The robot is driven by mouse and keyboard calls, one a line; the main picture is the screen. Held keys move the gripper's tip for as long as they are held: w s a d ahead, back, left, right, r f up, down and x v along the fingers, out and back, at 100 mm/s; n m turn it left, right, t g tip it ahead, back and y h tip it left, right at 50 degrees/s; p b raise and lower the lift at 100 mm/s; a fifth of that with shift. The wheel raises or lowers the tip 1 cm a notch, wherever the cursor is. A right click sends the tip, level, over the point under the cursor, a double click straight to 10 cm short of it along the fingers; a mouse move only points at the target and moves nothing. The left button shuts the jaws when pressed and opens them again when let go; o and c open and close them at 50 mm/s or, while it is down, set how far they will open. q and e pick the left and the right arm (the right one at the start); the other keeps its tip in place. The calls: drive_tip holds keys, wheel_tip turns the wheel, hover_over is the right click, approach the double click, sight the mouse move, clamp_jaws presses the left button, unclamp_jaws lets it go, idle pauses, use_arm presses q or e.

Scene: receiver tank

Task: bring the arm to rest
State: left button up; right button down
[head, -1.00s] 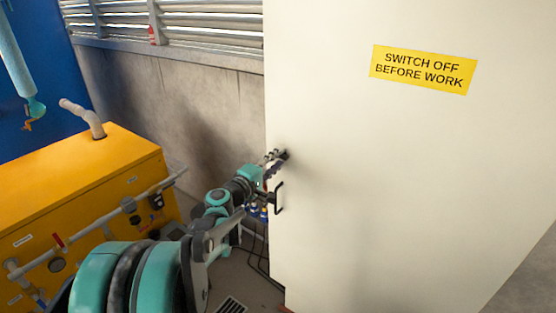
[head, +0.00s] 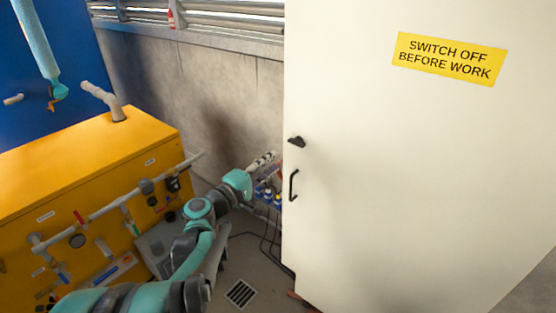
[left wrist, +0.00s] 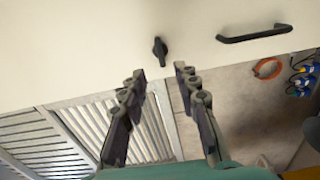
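My left arm comes up from the bottom of the head view. Its gripper (head: 264,159) is beside the left edge of the white cabinet (head: 400,170), apart from the black knob (head: 297,141) and the black handle (head: 293,186). In the left wrist view the gripper (left wrist: 160,74) has its fingers spread with nothing between them. The knob (left wrist: 160,51) shows just beyond the fingertips there, and the handle (left wrist: 254,34) is at upper right. My right gripper is not in view.
A yellow machine (head: 90,170) with pipes and valves stands at left. A yellow sign (head: 450,58) is on the cabinet. Blue-and-yellow fittings (head: 268,194) and cables are by the wall. A drain grate (head: 240,293) is in the floor.

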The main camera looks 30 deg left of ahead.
use_arm(q)
drive_tip(key=s+d+f+m+g+h+b, duration=0.1)
drive_tip(key=s+d+f+m+g+b, duration=0.3)
drive_tip(key=d+f, duration=0.5)
drive_tip(key=s+d+f+m+g+h+b, duration=0.1)
drive_tip(key=s+d+f+m+g+b, duration=0.15)
drive_tip(key=d+f+m, duration=0.6)
drive_tip(key=s+d+f+m+g+y+b, duration=0.3)
drive_tip(key=s+d+f+m+g, duration=0.1)
drive_tip(key=s+f, duration=0.4)
drive_tip(key=shift+s+d+y, duration=0.2)
drive_tip(key=shift+s+y, duration=0.1)
drive_tip(key=shift+s, duration=0.9)
drive_tip(key=shift+m, duration=0.25)
